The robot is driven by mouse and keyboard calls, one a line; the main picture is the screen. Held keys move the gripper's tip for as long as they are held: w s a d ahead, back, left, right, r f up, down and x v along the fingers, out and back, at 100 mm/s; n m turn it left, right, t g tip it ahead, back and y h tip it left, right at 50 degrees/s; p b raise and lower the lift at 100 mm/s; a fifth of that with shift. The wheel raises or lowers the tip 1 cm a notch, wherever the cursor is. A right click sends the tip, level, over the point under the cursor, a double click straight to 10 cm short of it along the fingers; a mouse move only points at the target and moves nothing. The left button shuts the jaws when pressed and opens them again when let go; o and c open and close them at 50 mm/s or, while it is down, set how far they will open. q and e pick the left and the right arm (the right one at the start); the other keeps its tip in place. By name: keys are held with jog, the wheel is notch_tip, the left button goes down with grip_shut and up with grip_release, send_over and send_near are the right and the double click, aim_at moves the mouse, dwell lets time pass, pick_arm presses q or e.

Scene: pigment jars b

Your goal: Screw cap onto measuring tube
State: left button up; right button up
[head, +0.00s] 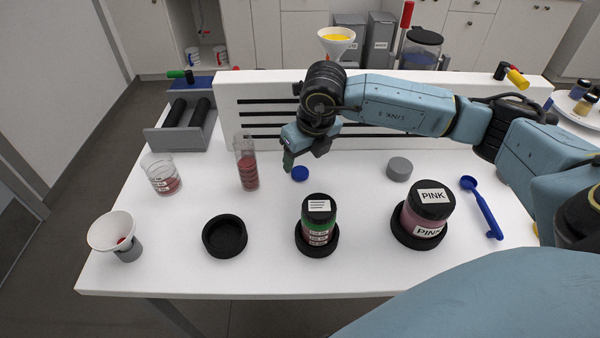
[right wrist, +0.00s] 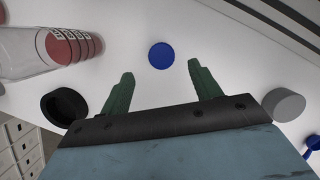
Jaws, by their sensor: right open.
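The measuring tube (head: 246,163) stands upright on the white table, clear-walled with red pigment inside and no cap on its top. It also shows at the left of the right wrist view (right wrist: 50,50). A small round blue cap (head: 300,174) lies flat on the table to the right of the tube. In the right wrist view the blue cap (right wrist: 161,55) lies beyond and between the green fingertips. My right gripper (head: 299,160) is open and empty, low over the table close to the cap; its fingers show apart in the right wrist view (right wrist: 160,82). My left gripper is not in view.
In front are an empty black ring (head: 224,236), a green-red jar (head: 318,222) and a PINK jar (head: 425,207). A grey cap (head: 399,168) and blue scoop (head: 482,207) lie right.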

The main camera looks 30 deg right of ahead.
aim_at(301, 171)
jog(key=shift+x, duration=2.65)
jog(key=shift+s+d, duration=0.1)
jog(key=c, duration=1.1)
jog(key=shift+o, duration=0.2)
notch_tip(301, 171, up, 10)
